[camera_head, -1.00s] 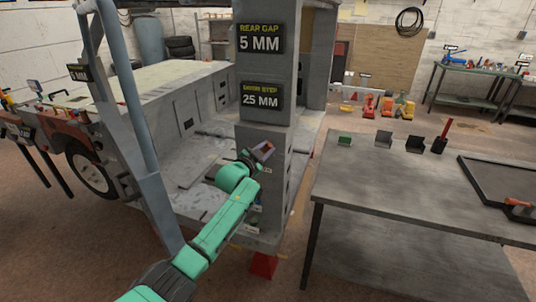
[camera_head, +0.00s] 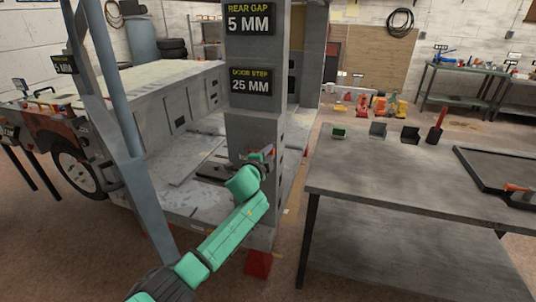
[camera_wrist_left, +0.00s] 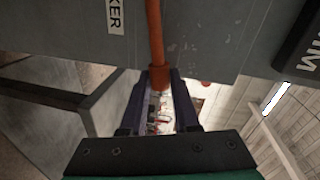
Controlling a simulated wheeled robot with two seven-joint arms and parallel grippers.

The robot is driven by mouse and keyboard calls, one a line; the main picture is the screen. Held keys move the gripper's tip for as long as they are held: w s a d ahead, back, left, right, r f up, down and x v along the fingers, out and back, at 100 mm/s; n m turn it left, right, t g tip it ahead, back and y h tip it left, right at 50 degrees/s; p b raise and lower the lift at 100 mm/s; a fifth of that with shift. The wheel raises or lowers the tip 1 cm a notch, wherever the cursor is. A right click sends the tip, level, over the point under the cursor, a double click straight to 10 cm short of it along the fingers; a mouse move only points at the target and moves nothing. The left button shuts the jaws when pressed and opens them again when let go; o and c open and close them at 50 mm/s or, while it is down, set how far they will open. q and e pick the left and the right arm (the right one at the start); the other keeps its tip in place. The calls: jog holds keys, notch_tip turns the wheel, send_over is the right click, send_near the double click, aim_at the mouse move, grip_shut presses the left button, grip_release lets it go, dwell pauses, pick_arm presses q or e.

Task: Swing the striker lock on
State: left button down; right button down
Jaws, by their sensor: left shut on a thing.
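My left gripper (camera_head: 262,156) is at the grey door post (camera_head: 255,122), below its two black signs. In the left wrist view its dark fingers (camera_wrist_left: 160,88) are closed around the end of an orange-red rod (camera_wrist_left: 155,38). The rod runs across the grey post face beside a white label ending in "KER" (camera_wrist_left: 115,14). I take the rod to be the striker lock's lever; its pivot is not visible. In the head view the gripper and wrist hide most of it. My right gripper is in neither view.
A grey workbench (camera_head: 400,180) stands right of the post, with small bins (camera_head: 378,129) and a dark tray (camera_head: 500,168) on it. A blue-grey sloping pillar (camera_head: 125,120) of the frame stands left of my arm. A red stand (camera_head: 258,264) is below the post.

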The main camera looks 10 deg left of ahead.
pick_arm(q)
jog(key=shift+f, duration=0.3)
jog(key=c, duration=0.7)
grip_release()
jog(key=shift+o, duration=0.2)
jog(key=shift+s+r, duration=0.1)
jog(key=s+a+r, duration=0.1)
jog(key=s+r, duration=0.1)
jog(key=s, duration=1.2)
jog(key=shift+s+a, duration=0.1)
jog(key=shift+a, duration=0.05)
